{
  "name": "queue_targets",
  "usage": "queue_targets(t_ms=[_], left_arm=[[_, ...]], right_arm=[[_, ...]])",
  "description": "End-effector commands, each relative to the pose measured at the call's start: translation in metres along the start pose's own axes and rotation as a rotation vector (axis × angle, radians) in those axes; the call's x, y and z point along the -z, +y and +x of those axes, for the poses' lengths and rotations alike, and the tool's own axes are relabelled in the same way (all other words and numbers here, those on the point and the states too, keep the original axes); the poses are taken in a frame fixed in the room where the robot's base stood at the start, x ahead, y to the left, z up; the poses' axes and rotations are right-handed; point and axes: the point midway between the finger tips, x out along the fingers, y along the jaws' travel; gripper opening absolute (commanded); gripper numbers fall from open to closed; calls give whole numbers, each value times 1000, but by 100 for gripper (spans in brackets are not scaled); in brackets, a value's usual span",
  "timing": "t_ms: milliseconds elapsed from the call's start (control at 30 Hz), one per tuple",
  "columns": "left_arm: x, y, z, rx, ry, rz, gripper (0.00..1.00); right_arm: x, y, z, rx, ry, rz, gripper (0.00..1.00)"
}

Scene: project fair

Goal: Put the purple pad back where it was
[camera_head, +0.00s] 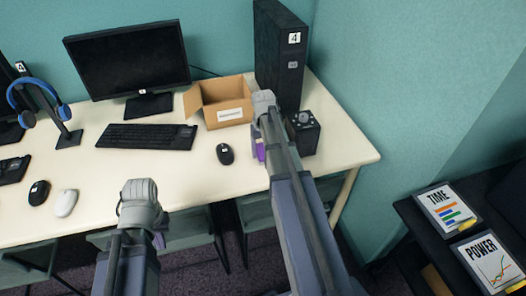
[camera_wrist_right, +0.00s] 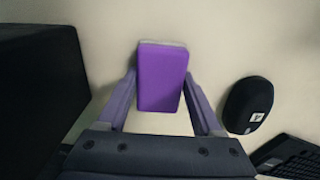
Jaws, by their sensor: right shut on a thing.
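The purple pad (camera_wrist_right: 162,78) is between the two fingers of my right gripper (camera_wrist_right: 163,100) in the right wrist view, and the gripper is shut on it. A pale edge shows along the pad's far end. In the head view a small part of the purple pad (camera_head: 260,151) shows left of my right arm, over the right part of the desk; the arm hides the rest. I cannot tell whether the pad touches the desk. My left gripper (camera_head: 159,240) is low at the desk's front edge, and its fingers are mostly hidden behind the arm.
A black mouse (camera_head: 225,154) lies left of the pad. An open cardboard box (camera_head: 222,103), a black tower (camera_head: 280,55) and a black cube-shaped item (camera_head: 303,132) stand around the right arm. A keyboard (camera_head: 147,136) is further left. The desk front (camera_head: 185,180) is clear.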

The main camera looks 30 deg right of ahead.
Motion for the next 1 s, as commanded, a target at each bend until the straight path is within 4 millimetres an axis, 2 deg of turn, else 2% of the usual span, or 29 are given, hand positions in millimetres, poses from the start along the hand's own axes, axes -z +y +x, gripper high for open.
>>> queue_targets(t_ms=[33,300,667,867,1000], left_arm=[[0,0,2,0,0,0,0],[0,0,1,0,0,0,0],[0,0,-2,0,0,0,0],[-1,-2,-17,0,0,0,0],[-2,-3,-35,0,0,0,0]], right_arm=[[0,0,2,0,0,0,70],[0,0,1,0,0,0,98],[0,0,-2,0,0,0,98],[0,0,-17,0,0,0,98],[0,0,-35,0,0,0,98]])
